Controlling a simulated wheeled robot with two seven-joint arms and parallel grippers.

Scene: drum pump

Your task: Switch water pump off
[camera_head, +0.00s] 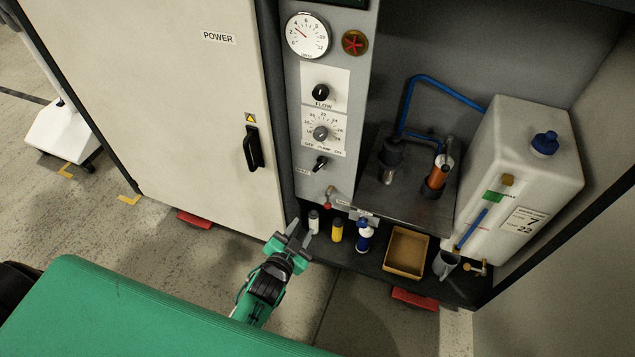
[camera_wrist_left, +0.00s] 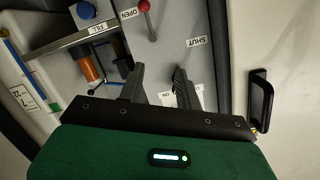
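The control panel (camera_head: 342,75) has a small black pump switch (camera_head: 321,163) below the "OFF PUMP ON" print. Its handle slants up to the right, towards the ON side. My left gripper (camera_head: 300,233) is in front of and below the panel in the head view, clear of the switch. Its two fingers are apart with nothing between them. The left wrist view also shows the open fingers of my left gripper (camera_wrist_left: 158,88); an "ON" label (camera_wrist_left: 166,95) shows between them, while the switch itself is hidden or unclear there. My right gripper is not in view.
Above the switch are a numbered dial (camera_head: 321,133), a flow knob (camera_head: 320,92) and a gauge (camera_head: 308,36). A red-tipped lever (camera_head: 328,205) projects below the panel. Bottles and a tan tray (camera_head: 406,252) stand on the lower shelf. A cabinet door handle (camera_head: 253,148) protrudes left.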

